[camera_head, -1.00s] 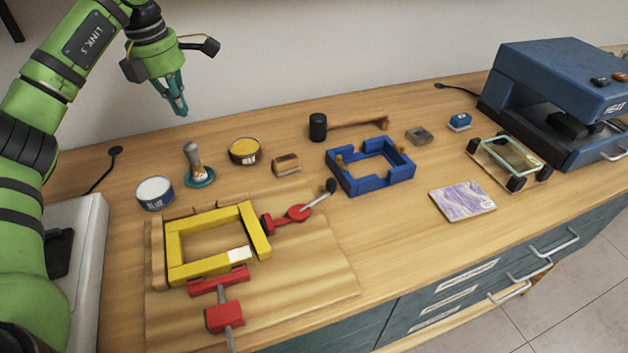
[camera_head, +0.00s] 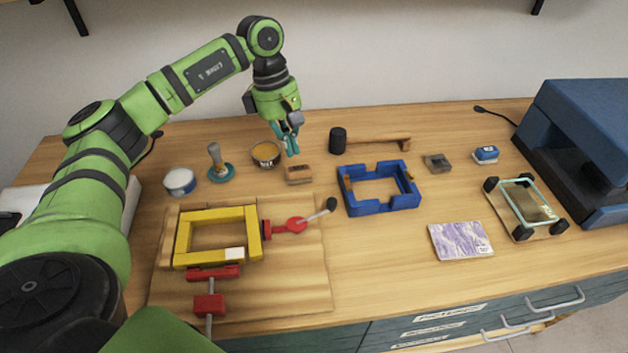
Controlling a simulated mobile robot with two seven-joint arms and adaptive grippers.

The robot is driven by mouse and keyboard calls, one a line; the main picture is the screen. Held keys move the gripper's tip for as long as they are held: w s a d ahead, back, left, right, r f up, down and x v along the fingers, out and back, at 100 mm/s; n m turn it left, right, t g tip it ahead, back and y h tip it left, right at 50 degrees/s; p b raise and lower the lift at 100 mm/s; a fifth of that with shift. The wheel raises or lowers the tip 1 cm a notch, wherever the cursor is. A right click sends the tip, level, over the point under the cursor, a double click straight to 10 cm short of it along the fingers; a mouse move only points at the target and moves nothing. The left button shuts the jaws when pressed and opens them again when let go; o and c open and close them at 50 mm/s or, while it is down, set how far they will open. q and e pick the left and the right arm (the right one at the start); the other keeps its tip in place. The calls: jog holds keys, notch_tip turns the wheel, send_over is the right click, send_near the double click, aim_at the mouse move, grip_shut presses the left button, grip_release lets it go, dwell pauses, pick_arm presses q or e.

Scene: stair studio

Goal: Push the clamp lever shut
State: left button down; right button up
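A yellow square frame (camera_head: 252,235) with one white patch lies on a wooden board (camera_head: 285,285). A red clamp (camera_head: 290,225) sits at its right side; its grey lever with a black knob (camera_head: 331,204) slants up to the right. A second red clamp (camera_head: 210,303) sits at the frame's front side, its grey rod pointing toward me; its end is cut off by my arm. My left gripper (camera_head: 292,152) hangs above the back of the bench, behind the right-hand clamp and apart from it. Its teal fingers come together at the tips and hold nothing visible. My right gripper is out of view.
A wooden block (camera_head: 298,174), an amber tin (camera_head: 265,152), a stamp-like tool (camera_head: 217,160) and a white-topped tin (camera_head: 180,181) stand behind the board. A blue frame (camera_head: 385,207) lies right of the lever. A mallet (camera_head: 338,141) lies behind. A blue press (camera_head: 580,150) stands far right.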

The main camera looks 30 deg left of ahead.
pick_arm(q)
jog(key=p+x, duration=0.3)
jog(key=x, duration=0.7)
jog(key=shift+d+p, duration=0.1)
jog(key=shift+p, duration=0.3)
jog(key=d+p, duration=0.2)
jog(key=shift+s+d+r, duration=0.15)
jog(key=shift+d+r, duration=0.05)
jog(key=shift+d, duration=0.15)
jog(key=shift+s+d+f, duration=0.15)
jog(key=shift+d+f, duration=0.05)
jog(key=shift+d, duration=0.45)
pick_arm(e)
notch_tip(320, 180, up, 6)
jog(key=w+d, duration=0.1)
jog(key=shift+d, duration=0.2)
pick_arm(q)
jog(key=shift+a, duration=0.1)
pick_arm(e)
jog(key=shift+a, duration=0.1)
pick_arm(q)
jog(key=shift+f, duration=0.1)
jog(key=shift+d+m+b, duration=0.25)
jog(key=shift+m+b, duration=0.05)
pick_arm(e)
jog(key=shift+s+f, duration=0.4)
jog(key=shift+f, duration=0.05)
